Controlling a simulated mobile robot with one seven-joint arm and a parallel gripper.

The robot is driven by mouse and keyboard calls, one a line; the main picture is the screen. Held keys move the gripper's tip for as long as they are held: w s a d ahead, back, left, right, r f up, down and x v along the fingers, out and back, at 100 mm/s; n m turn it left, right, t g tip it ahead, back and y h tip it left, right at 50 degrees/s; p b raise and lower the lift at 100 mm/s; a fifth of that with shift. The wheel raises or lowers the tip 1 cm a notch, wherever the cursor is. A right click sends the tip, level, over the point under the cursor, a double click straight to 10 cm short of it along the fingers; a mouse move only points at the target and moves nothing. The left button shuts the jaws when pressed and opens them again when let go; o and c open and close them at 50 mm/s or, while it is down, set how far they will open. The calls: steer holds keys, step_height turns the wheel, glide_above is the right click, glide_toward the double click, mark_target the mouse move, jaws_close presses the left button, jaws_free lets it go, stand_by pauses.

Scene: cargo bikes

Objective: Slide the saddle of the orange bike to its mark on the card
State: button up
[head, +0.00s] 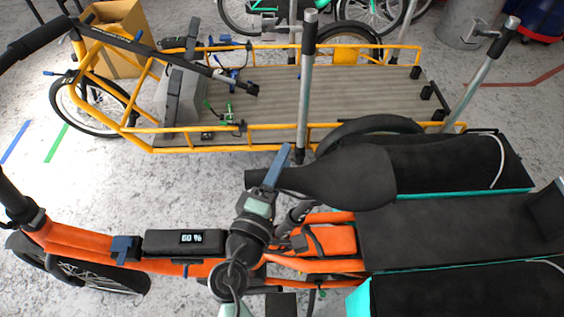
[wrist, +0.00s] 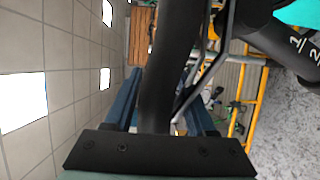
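The black saddle (head: 345,178) of the orange bike (head: 75,240) sits right of centre in the head view, nose pointing left. In the wrist view the saddle nose (wrist: 160,75) runs down between my two blue fingers. My gripper (head: 272,172) is around the nose; it also shows in the wrist view (wrist: 165,105). The fingers look parted, with a gap visible between the nose and the right finger; contact on the left is unclear. A metal saddle rail (wrist: 205,75) shows beside the nose. I cannot make out the card in the head view.
A dark part with white marks "1" and "2" (wrist: 303,45) shows at the wrist view's right edge. A yellow cargo bike (head: 270,90) with a wooden bed stands behind. Black and teal cushioned boxes (head: 455,225) sit right of the saddle.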

jaws_close()
steer(key=shift+d+r+p, duration=0.25)
steer(key=shift+r+p, duration=0.25)
steer(key=shift+r, duration=0.25)
steer(key=shift+d+r+p, duration=0.25)
steer(key=shift+r+p, duration=0.2)
steer(key=shift+r, duration=0.3)
steer(key=shift+o, duration=2)
jaws_free()
steer(key=shift+o, duration=0.4)
steer(key=shift+f, duration=0.15)
